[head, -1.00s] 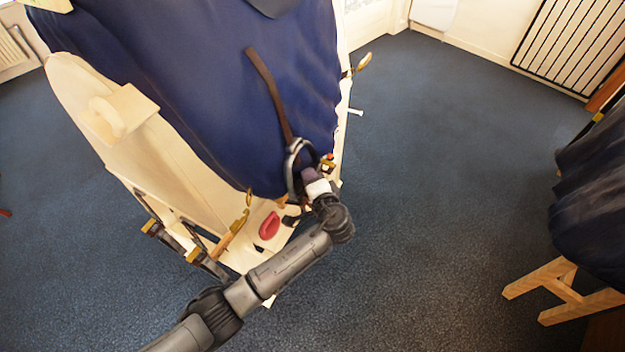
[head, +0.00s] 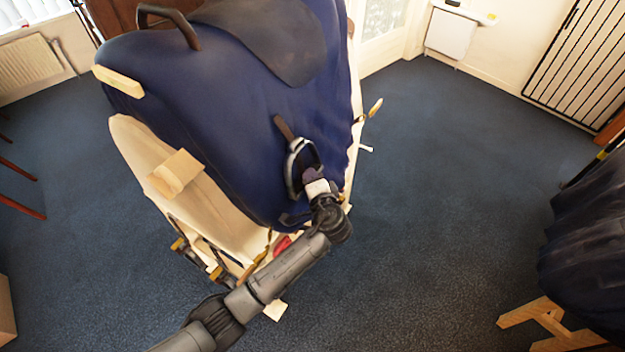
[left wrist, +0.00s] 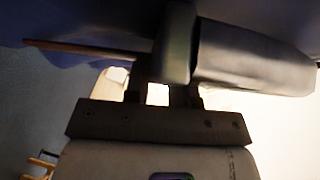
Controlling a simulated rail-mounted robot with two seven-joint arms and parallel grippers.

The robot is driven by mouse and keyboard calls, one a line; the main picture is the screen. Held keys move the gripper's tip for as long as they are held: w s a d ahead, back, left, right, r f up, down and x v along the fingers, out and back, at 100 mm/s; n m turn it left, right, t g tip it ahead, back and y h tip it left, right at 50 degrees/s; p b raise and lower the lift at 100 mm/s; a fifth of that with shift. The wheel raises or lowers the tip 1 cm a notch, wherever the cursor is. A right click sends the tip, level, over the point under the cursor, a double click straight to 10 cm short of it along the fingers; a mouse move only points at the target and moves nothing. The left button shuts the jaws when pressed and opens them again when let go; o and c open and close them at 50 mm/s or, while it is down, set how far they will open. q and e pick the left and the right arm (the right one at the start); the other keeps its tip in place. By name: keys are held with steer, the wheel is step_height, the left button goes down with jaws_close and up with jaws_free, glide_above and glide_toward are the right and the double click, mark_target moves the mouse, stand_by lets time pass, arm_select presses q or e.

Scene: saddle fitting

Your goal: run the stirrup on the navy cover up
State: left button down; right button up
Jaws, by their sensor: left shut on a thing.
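The navy cover (head: 225,130) drapes over a pale wooden stand in the head view. A grey metal stirrup (head: 291,172) lies against its right flank, with a short piece of brown leather strap (head: 283,127) showing just above it. My left gripper (head: 311,176) is at the stirrup's lower right side, shut on it. In the left wrist view the grey stirrup (left wrist: 245,62) crosses close in front of the jaws, and a brown strip, probably the strap (left wrist: 85,49), runs left from it. The exact grip is dark there. My right gripper is not in view.
A dark seat piece (head: 265,40) and a brown handle (head: 165,20) are on top of the cover. Wooden pegs (head: 375,107) stick out at the stand's right. Another dark-draped stand (head: 590,250) is at the right edge. Blue carpet (head: 450,180) between is clear.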

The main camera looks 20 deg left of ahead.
arm_select(q)
steer(key=shift+r, duration=0.1)
steer(key=c, duration=1)
jaws_free()
steer(key=shift+o, duration=0.2)
steer(key=shift+s+d, duration=0.1)
steer(key=p+v, duration=0.1)
steer(key=v, duration=1.2)
steer(key=shift+s+d+p, duration=0.2)
steer(key=shift+d+p, duration=0.05)
steer(key=shift+p, duration=0.05)
